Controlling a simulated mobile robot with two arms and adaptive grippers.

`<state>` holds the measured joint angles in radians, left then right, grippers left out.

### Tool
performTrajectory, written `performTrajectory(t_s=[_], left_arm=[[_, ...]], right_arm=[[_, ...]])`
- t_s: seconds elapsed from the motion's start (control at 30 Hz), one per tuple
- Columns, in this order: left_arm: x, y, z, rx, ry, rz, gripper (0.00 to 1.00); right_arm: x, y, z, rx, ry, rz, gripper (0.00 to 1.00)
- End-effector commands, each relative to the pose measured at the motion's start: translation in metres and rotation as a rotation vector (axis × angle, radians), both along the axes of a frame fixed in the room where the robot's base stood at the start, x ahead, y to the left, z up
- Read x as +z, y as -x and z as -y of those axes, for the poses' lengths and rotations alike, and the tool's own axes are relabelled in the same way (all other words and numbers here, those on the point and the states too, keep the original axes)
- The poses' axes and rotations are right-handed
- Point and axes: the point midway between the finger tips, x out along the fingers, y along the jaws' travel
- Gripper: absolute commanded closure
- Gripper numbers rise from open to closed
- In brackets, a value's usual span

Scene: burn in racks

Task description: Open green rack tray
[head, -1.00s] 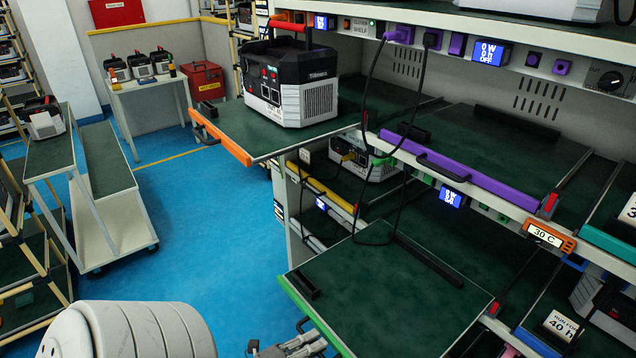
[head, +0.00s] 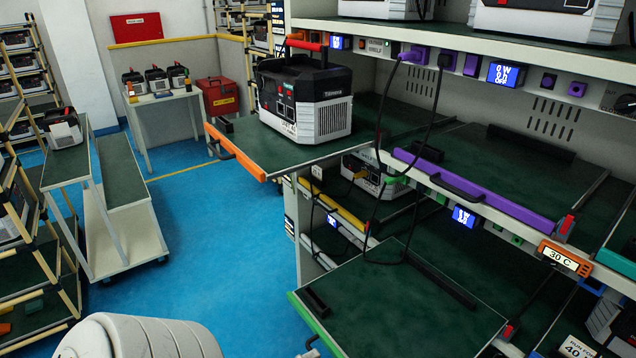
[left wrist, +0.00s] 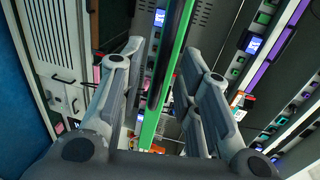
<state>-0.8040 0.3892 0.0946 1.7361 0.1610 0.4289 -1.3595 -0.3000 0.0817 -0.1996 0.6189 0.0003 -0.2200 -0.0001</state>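The green rack tray (head: 400,310) is slid out from the rack at the lower middle of the head view, with a bare dark green surface. Its bright green front edge (head: 318,325) faces lower left, and a black handle-like block sits near its left corner. In the left wrist view the green edge (left wrist: 165,85) runs between the fingers of my left gripper (left wrist: 162,55). The fingers are spread apart, and I see no clear contact with the edge. In the head view only a small grey bit of this gripper shows at the bottom edge. My right gripper is not in view.
An orange-edged tray (head: 232,150) sticks out above, carrying a grey and black power unit (head: 305,100). A purple-edged tray (head: 480,185) is at right. Black cables (head: 378,190) hang down to the green tray. Blue floor (head: 225,260) is clear at left, beside a cart (head: 130,235).

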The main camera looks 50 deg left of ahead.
Motion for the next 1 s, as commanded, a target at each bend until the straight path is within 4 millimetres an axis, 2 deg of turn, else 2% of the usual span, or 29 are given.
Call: performTrajectory(t_s=[0.03,0.3,0.5,0.67,1.0], left_arm=[[0.0,0.011,-0.001,0.001,0.0,-0.006,0.69],[0.011,0.062,-0.005,0.002,0.001,-0.005,0.69],[0.016,0.088,-0.007,0.003,0.001,-0.003,0.69],[0.019,0.096,-0.008,0.001,0.002,-0.001,0.69],[0.019,0.096,-0.008,0.001,0.002,-0.001,0.69]], right_arm=[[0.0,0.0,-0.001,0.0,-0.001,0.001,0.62],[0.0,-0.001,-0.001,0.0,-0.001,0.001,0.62],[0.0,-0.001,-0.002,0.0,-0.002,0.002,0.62],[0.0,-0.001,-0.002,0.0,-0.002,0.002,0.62],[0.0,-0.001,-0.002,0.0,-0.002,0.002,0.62]])
